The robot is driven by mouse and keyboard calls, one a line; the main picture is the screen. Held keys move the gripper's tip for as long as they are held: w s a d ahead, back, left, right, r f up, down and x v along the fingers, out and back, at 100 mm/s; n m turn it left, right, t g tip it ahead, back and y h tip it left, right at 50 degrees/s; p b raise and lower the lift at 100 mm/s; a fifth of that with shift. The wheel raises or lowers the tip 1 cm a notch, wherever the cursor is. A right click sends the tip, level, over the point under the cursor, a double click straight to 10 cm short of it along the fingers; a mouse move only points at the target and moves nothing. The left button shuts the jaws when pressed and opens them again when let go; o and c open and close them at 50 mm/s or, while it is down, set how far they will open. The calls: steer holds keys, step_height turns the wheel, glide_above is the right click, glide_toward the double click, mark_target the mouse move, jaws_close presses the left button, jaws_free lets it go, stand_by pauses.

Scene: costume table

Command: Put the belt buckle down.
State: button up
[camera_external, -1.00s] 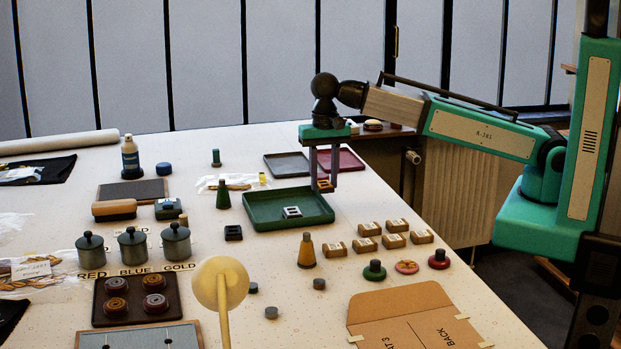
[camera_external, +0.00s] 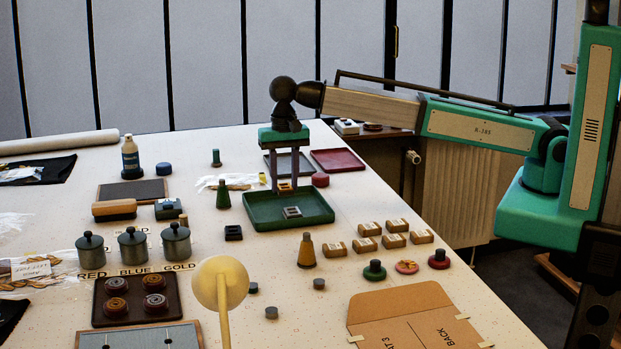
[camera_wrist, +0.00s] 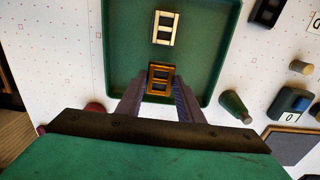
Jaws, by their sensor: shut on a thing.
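My gripper (camera_external: 287,186) is shut on a gold belt buckle (camera_external: 287,187), also seen between the fingers in the wrist view (camera_wrist: 160,78). It points down over the back part of a green tray (camera_external: 318,212). In the wrist view the buckle overlaps the tray's (camera_wrist: 120,50) near side; its height above the floor is hard to tell. A silver buckle (camera_external: 292,212) lies in the tray in front of the gripper; the wrist view shows it farther up (camera_wrist: 164,28).
A black buckle (camera_external: 233,232) lies on the table left of the tray. A green cone (camera_external: 222,195) stands beside the tray. Behind are a grey tray (camera_external: 300,160), a dark red tray (camera_external: 338,160) and a red round thing (camera_external: 320,180). The right part of the green tray is clear.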

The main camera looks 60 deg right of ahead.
mark_target(281, 186)
steer(key=shift+w+a, duration=0.1)
steer(key=shift+w, duration=0.05)
steer(key=shift+w+a, duration=0.2)
steer(key=shift+w, duration=0.2)
steer(key=shift+s+d+f+p, duration=0.1)
steer(key=shift+f+p, duration=0.6)
steer(key=shift+f, duration=1.1)
steer(key=shift+f, duration=0.15)
steer(key=o, duration=1.1)
steer(key=shift+c, duration=0.2)
